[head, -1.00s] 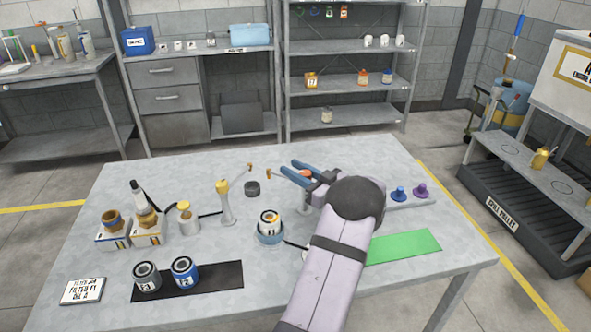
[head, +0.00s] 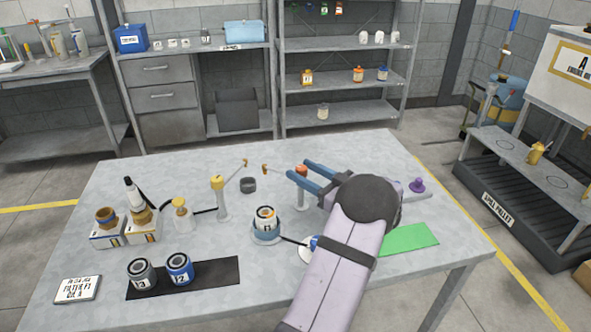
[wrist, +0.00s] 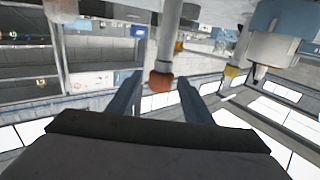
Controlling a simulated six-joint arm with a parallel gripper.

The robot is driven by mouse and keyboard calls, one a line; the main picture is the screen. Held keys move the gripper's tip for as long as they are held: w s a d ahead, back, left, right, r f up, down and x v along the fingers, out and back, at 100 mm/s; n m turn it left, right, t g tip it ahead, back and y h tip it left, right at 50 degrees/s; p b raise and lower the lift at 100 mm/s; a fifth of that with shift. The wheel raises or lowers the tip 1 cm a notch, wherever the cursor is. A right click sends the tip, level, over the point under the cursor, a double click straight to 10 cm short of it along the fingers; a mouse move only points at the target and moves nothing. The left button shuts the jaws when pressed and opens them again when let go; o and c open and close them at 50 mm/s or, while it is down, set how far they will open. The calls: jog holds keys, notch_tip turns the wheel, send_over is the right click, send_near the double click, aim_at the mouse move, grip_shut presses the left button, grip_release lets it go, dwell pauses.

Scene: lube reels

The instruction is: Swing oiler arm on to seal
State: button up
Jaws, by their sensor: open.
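Two slim posts with thin side arms stand on the table. One has a yellow cap (head: 217,183), its arm reaching up right to a brass tip (head: 245,163). The other has an orange cap (head: 301,170), its arm ending in a brass tip (head: 265,168) on the left. My gripper (head: 298,168) is open, its blue fingers on either side of the orange cap. In the wrist view the orange cap (wrist: 161,83) sits between the open fingers (wrist: 160,88); contact is not clear. Filter 11 (head: 265,215) stands upright in a blue-rimmed holder, front left of my gripper.
A dark ring (head: 248,185) lies behind the filter. Filters 13 (head: 141,272) and 12 (head: 179,268) stand on a black mat (head: 220,275). A purple knob (head: 417,185) and green mat (head: 410,238) are at right. My arm crosses the table's front right.

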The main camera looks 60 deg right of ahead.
jog(key=shift+s+a, duration=0.15)
jog(key=shift+s, duration=0.9)
